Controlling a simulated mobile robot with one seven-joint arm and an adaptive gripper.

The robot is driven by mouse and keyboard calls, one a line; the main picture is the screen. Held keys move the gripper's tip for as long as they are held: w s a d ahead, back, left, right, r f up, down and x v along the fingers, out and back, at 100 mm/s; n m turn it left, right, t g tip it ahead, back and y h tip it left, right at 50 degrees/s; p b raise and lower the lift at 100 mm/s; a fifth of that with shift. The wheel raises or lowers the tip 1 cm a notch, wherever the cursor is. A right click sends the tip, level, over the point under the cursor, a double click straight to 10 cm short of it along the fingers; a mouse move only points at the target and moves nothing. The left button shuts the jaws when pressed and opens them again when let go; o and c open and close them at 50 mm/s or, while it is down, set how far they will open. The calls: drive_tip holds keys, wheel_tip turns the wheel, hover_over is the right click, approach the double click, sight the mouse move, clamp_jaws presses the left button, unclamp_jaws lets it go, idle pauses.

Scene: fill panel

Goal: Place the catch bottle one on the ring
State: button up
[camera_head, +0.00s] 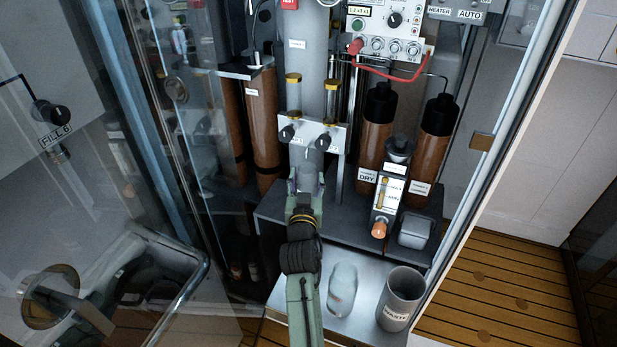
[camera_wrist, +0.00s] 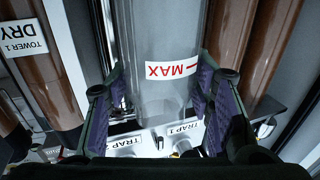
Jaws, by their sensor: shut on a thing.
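The catch bottle (camera_wrist: 160,100) is a clear cylinder with a white label reading MAX in red. In the wrist view it stands between the two purple-padded fingers of my gripper (camera_wrist: 160,82), which is shut on it. In the head view my gripper (camera_head: 306,184) holds the bottle (camera_head: 308,162) just below the pale valve plate (camera_head: 322,133). The plate's TRAP 1 label (camera_wrist: 185,134) shows beyond the bottle in the wrist view. I cannot make out the ring; the bottle, plate and gripper may hide it. Whether the bottle touches anything there is unclear.
Brown towers (camera_head: 374,140) stand right of the bottle, with another brown column (camera_head: 263,135) on the left. A small gauge unit with an orange knob (camera_head: 379,230) stands on the dark shelf. A grey cup (camera_head: 402,297) is at front right. Glass doors flank the cabinet.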

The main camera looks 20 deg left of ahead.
drive_tip(key=shift+s+r, duration=0.15)
drive_tip(key=shift+r, duration=0.05)
drive_tip(key=shift+f, duration=0.2)
drive_tip(key=o, duration=1.2)
drive_tip(key=shift+c, duration=0.2)
drive_tip(key=shift+s+r, duration=0.1)
drive_tip(key=shift+r, duration=0.05)
drive_tip(key=b+v, duration=0.2)
drive_tip(key=v, duration=1)
drive_tip(key=shift+b, duration=0.4)
